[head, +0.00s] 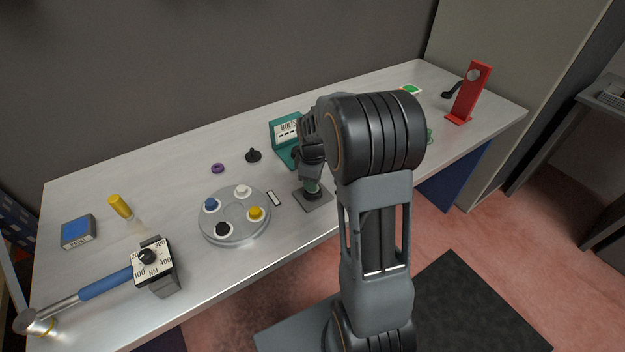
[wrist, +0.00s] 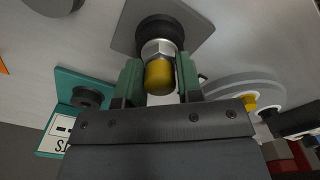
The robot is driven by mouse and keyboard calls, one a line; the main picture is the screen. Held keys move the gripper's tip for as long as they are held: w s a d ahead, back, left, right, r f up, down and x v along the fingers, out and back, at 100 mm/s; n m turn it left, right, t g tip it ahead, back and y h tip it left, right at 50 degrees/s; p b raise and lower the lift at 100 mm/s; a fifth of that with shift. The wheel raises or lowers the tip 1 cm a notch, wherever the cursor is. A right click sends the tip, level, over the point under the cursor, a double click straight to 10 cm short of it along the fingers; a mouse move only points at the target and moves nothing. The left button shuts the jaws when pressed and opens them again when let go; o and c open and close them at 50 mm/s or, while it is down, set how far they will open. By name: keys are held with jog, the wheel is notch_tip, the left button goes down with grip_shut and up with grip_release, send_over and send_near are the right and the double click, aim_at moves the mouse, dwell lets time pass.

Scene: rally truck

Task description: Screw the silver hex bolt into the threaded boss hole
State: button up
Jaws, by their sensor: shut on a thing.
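The silver hex bolt (wrist: 157,48) shows in the wrist view as a silver hex part with a yellow cylindrical end toward the camera. My gripper (wrist: 159,72) is shut on it, one green finger pad on each side. The bolt stands in line with the black round boss (wrist: 160,27) on a grey square plate (wrist: 196,24). The hole itself is hidden behind the bolt, so I cannot tell how deep the bolt sits. In the head view my gripper (head: 312,185) points down over the plate (head: 316,202), and the bolt is mostly hidden there.
A teal bolt holder (head: 285,128) stands behind my gripper. A round grey turntable (head: 234,229) with coloured knobs is at left. Further left are a torque wrench (head: 105,282), a yellow-handled tool (head: 120,206) and a blue-faced box (head: 78,232). A red stand (head: 469,95) is at far right.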

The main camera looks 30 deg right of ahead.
jog(key=shift+m, duration=0.4)
jog(key=shift+m, duration=0.8)
jog(key=shift+c, duration=0.2)
jog(key=shift+m, duration=0.9)
jog(key=shift+m, duration=0.8)
jog(key=o, duration=0.6)
jog(key=shift+c, duration=0.2)
jog(key=shift+n, duration=0.8)
